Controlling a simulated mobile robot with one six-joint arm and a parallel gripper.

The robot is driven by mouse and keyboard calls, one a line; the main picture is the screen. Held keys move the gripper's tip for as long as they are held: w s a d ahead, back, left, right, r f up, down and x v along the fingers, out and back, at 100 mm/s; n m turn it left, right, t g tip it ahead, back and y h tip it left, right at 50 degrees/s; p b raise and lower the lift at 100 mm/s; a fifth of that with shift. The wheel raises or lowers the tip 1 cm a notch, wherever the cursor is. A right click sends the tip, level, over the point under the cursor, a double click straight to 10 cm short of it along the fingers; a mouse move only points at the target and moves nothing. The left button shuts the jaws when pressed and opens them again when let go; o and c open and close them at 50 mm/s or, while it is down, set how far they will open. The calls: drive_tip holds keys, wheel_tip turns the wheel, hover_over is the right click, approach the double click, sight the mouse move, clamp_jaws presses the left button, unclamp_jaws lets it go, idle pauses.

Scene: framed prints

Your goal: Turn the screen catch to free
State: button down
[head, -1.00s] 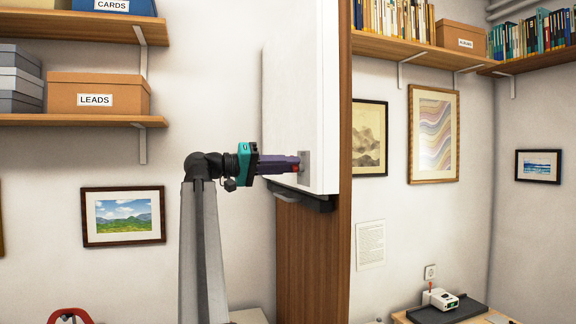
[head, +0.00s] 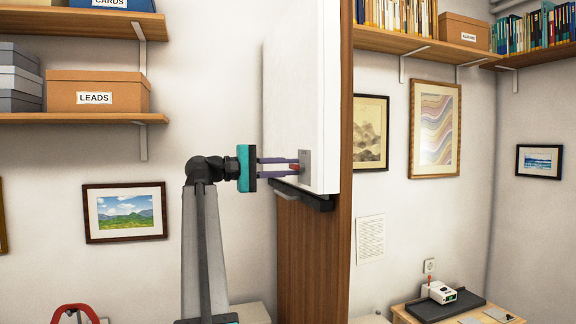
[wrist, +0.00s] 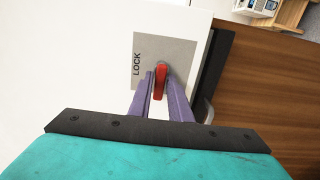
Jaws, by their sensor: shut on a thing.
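The white screen (head: 300,100) stands on edge against a wooden post. A small grey plate (head: 305,163) is fixed near its lower right corner; this plate also shows in the wrist view (wrist: 183,50), with the word LOCK along its left side. The red catch (wrist: 161,80) sits at the plate's lower middle, its lever pointing up and down in the wrist view. My gripper (head: 297,167) reaches it from the left, its two purple fingers one above the other. In the wrist view the fingers are on either side of the red lever, shut on it. No other marking is readable.
A dark ledge (head: 300,197) runs just under the screen, close below my fingers. The wooden post (head: 313,260) stands behind it. Shelves with boxes (head: 98,92) are at upper left. A low table (head: 480,318) is at lower right.

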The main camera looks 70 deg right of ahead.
idle(0.4)
drive_tip(key=c, duration=1.8)
unclamp_jaws()
drive_tip(key=shift+o, duration=0.2)
drive_tip(key=shift+b+v, duration=0.45)
drive_tip(key=shift+v, duration=0.35)
drive_tip(key=b+v, duration=0.4)
drive_tip(key=v, duration=0.8)
drive_tip(key=shift+w, duration=0.15)
